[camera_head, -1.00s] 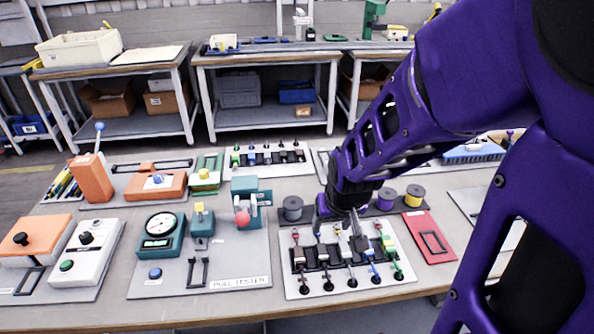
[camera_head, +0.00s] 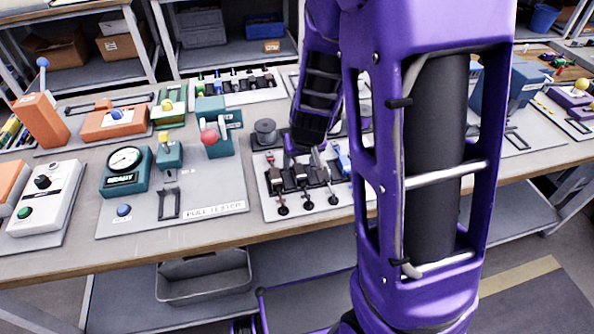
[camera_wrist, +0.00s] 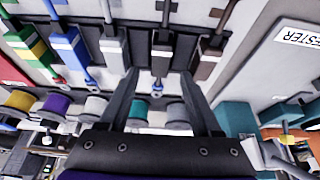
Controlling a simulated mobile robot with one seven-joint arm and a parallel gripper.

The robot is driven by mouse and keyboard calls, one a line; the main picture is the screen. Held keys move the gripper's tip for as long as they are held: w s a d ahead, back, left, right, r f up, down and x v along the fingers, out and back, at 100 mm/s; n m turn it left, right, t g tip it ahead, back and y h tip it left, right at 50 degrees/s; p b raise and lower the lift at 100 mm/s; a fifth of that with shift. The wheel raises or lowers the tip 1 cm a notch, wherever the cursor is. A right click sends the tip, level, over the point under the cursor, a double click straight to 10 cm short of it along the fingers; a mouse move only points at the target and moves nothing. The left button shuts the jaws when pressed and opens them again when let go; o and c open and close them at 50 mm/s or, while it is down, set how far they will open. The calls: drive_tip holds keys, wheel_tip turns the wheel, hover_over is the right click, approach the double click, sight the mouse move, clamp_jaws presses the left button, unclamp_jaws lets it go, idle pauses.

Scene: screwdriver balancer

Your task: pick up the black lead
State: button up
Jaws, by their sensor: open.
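The black lead (camera_wrist: 162,50) is second from the right in a row of leads in the wrist view. It lies on a pale board, its end in a dark rack. It also shows in the head view (camera_head: 299,178). My gripper (camera_wrist: 158,76) is open, its two fingertips on either side of the black lead's line; whether they touch it I cannot tell. In the head view my gripper (camera_head: 303,157) is over the rack, partly hidden by my arm. In the wrist view a white lead (camera_wrist: 112,48) is left of the black one and a brown lead (camera_wrist: 208,58) is right.
A blue lead (camera_wrist: 70,45) and a green-yellow lead (camera_wrist: 28,45) lie farther left in the wrist view. My arm hides the board's right part.

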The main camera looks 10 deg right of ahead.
sight(296, 164)
drive_tip(key=x, duration=0.2)
drive_tip(key=shift+w+f+b, duration=0.15)
drive_tip(key=shift+f+b, duration=0.15)
clamp_jaws()
